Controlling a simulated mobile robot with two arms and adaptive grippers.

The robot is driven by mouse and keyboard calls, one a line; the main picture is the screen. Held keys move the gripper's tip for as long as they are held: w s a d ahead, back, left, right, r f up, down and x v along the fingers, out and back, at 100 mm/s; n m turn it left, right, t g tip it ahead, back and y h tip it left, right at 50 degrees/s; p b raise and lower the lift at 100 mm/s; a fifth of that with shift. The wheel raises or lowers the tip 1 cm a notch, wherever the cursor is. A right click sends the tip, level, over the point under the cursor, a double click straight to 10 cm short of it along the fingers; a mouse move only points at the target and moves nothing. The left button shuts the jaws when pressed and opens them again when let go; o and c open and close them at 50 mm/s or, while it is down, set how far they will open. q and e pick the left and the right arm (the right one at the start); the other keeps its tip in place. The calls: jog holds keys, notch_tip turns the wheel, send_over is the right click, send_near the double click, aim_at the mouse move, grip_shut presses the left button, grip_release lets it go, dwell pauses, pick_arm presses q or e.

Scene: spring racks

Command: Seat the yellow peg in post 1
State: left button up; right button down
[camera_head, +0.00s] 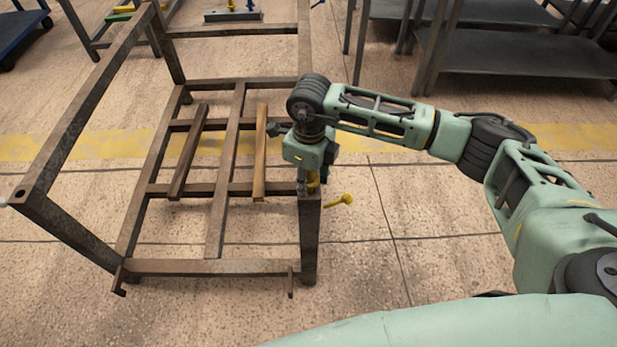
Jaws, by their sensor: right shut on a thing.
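A metal rack frame (222,267) stands on the floor, with upright corner posts. I cannot read any numbers on the posts. My right gripper (312,182) points down at the top of the near right post (309,235). It is shut on a yellow peg (313,177), mostly hidden by the fingers. The peg is at or just above the post top; I cannot tell if it is inside. A yellow pin (341,201) with a round head sticks out to the right beside this post. My left gripper is out of view.
Two loose-looking bars (260,150) lie across the rack's lower rails. A blue pin (318,4) shows near the far right post. A grey holder (233,15) with blue and yellow pieces stands behind. Dark shelves (520,50) stand at back right. Floor right of the rack is clear.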

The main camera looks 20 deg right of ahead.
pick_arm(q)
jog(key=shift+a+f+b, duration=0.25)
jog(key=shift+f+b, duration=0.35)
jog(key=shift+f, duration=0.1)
pick_arm(e)
jog(key=shift+f, duration=0.85)
jog(key=c, duration=1.1)
grip_release()
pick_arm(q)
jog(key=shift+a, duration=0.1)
pick_arm(e)
jog(key=shift+r, duration=0.15)
notch_tip(320, 180, up, 8)
jog(key=shift+f, duration=0.15)
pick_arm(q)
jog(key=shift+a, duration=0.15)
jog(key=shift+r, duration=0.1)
